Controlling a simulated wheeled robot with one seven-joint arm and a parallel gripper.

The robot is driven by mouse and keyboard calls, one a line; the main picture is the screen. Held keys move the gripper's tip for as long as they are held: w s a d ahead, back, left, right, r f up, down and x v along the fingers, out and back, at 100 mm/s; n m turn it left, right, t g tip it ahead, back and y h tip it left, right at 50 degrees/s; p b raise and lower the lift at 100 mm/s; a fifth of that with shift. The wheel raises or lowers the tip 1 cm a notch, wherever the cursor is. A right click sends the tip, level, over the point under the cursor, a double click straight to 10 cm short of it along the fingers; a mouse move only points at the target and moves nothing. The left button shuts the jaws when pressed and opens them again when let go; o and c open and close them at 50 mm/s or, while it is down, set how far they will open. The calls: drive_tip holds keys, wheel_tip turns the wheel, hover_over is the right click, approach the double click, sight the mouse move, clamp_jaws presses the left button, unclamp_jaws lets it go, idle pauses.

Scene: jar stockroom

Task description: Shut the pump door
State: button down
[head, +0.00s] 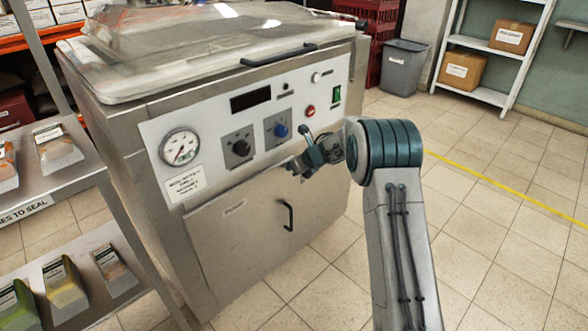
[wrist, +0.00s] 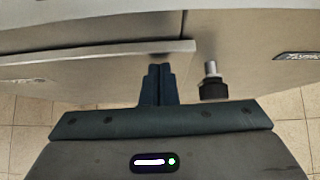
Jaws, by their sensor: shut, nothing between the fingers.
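The pump door (head: 245,245) is the grey panel low on the front of the steel machine, with a small label and a black handle (head: 288,216). In the head view it looks nearly flush with the front; I cannot tell whether a small gap is left. My gripper (head: 293,167) is at the door's upper edge, below the control knobs. In the wrist view my gripper (wrist: 159,70) is shut and empty, its fingertips close to a thin panel edge. Contact is unclear. The handle (wrist: 213,85) shows just right of the fingers, and the label is at far right.
The machine's control panel (head: 250,125) has a gauge, knobs and a red button just above my gripper. A shelf rack (head: 75,225) with packed goods stands close on the left. A grey bin (head: 403,68) and white shelves are behind. The tiled floor at right is clear.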

drive_tip(key=s+d+f+p+v, duration=0.1)
drive_tip(key=f+v, duration=0.1)
drive_tip(key=v, duration=1)
drive_tip(key=s+d+r+m+t+h+p, duration=0.1)
drive_tip(key=d+r+m+t+h+p, duration=0.15)
drive_tip(key=r+m, duration=0.5)
drive_tip(key=s+d+r+m+t+h+p, duration=0.15)
drive_tip(key=d+r+m+p, duration=0.3)
drive_tip(key=r, duration=0.55)
drive_tip(key=s+d+r+m+h+p, duration=0.45)
drive_tip(key=s+r+m, duration=0.35)
drive_tip(key=m, duration=0.4)
drive_tip(key=s+a+r+m+g+y+p, duration=0.1)
drive_tip(key=s+m+g+p, duration=0.2)
drive_tip(key=s+m, duration=0.8)
drive_tip(key=s+a+r+m+g+p, duration=0.1)
drive_tip(key=s+m+g+p, duration=0.3)
drive_tip(key=s+m, duration=0.6)
drive_tip(key=s+r+p, duration=0.1)
drive_tip(key=s+p, duration=0.1)
drive_tip(key=s, duration=0.7)
drive_tip(key=shift+m+g+y, duration=0.3)
drive_tip(key=shift+m+y, duration=0.05)
drive_tip(key=shift+m, duration=0.05)
drive_tip(key=c, duration=2.1)
unclamp_jaws()
drive_tip(key=shift+r, duration=0.15)
drive_tip(key=shift+c, duration=0.2)
